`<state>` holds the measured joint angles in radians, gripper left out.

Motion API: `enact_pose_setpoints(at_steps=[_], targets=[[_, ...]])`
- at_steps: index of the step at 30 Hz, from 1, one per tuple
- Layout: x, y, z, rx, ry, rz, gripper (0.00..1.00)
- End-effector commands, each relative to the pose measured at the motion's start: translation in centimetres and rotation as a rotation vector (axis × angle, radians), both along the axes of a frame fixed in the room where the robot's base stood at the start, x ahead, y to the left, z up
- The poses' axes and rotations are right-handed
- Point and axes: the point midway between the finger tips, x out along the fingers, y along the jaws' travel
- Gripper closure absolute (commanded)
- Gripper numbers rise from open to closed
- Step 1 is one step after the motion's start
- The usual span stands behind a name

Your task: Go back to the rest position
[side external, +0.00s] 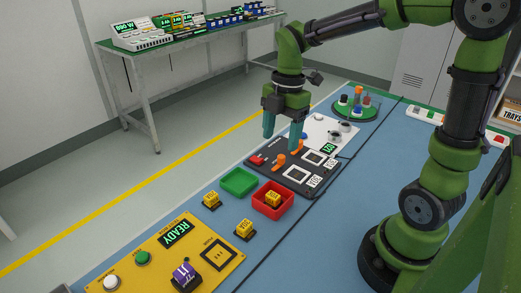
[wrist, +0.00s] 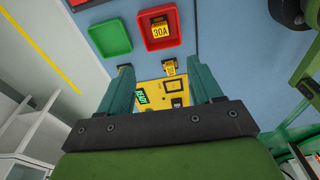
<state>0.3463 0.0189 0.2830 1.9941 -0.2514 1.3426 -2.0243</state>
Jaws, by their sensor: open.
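My gripper (side external: 282,132) is open and empty, fingers pointing down above the dark control panel (side external: 262,174) in the side external view. In the wrist view, the two teal fingers of my gripper (wrist: 162,84) are spread apart with nothing held between them. The panel beneath it carries a red part, orange levers and white-framed squares. How far the fingertips are above the panel is hard to tell.
A green tray (side external: 239,182) is empty; a red tray (side external: 257,203) holds a yellow block (side external: 273,198). Two yellow blocks (side external: 211,200) (side external: 244,230) stand on the blue table. A yellow READY panel (side external: 130,254) is at the front, a round green turntable (side external: 340,112) at the back.

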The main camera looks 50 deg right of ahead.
Motion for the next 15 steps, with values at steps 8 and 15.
enact_pose_setpoints(at_steps=[8,15], targets=[[-0.7,-0.3,-0.5,0.008,-0.001,-0.578,0.35],[-3.1,0.2,1.1,0.115,-0.086,-1.231,0.35]])
